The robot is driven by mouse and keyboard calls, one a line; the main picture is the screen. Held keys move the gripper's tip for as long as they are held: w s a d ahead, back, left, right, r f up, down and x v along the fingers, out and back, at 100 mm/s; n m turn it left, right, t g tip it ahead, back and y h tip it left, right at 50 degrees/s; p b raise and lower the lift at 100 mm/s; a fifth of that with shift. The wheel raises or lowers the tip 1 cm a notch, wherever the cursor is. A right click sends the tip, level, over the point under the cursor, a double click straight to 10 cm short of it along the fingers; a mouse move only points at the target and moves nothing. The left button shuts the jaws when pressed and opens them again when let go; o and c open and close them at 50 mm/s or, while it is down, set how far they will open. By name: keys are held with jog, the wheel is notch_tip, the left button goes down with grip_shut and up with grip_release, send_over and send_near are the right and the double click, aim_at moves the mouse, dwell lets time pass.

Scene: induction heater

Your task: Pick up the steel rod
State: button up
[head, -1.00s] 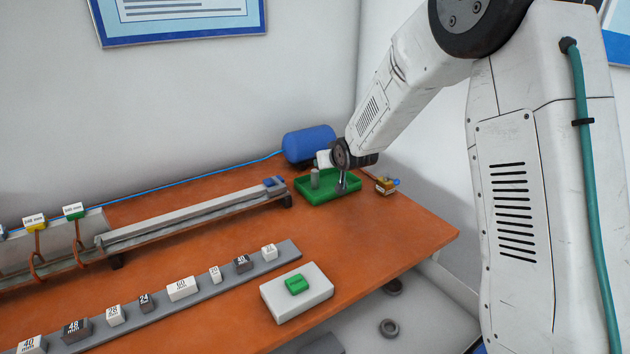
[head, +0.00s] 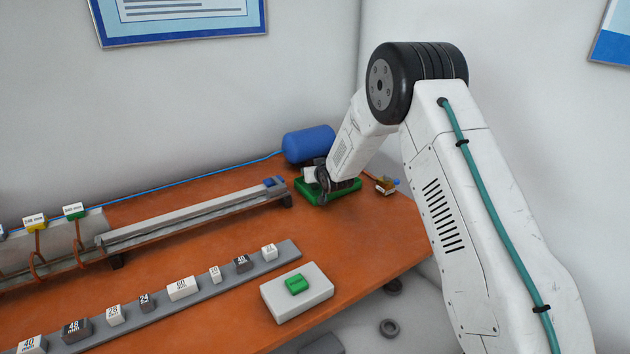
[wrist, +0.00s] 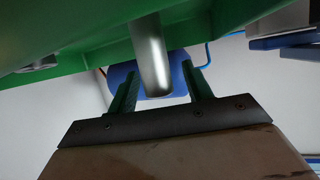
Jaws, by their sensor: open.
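The steel rod (wrist: 152,60) is a smooth grey cylinder standing in the green tray (wrist: 90,35), which shows upside down at the top of the wrist view. In the head view the tray (head: 346,189) sits at the table's far right, and my arm hides the rod. My gripper (wrist: 161,72) is open, with its two green fingers on either side of the rod's free end. Gaps show between the rod and both fingers. In the head view my gripper (head: 322,192) is low over the tray's left part.
A blue tank (head: 309,146) stands behind the tray. A long metal rail (head: 190,213) ends left of it. A small brass fitting (head: 386,185) lies to the right. A grey box with a green button (head: 297,285) and a strip of labelled blocks (head: 182,289) are nearer.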

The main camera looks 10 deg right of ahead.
jog(key=shift+w+f, duration=0.1)
jog(key=shift+w, duration=0.05)
grip_shut()
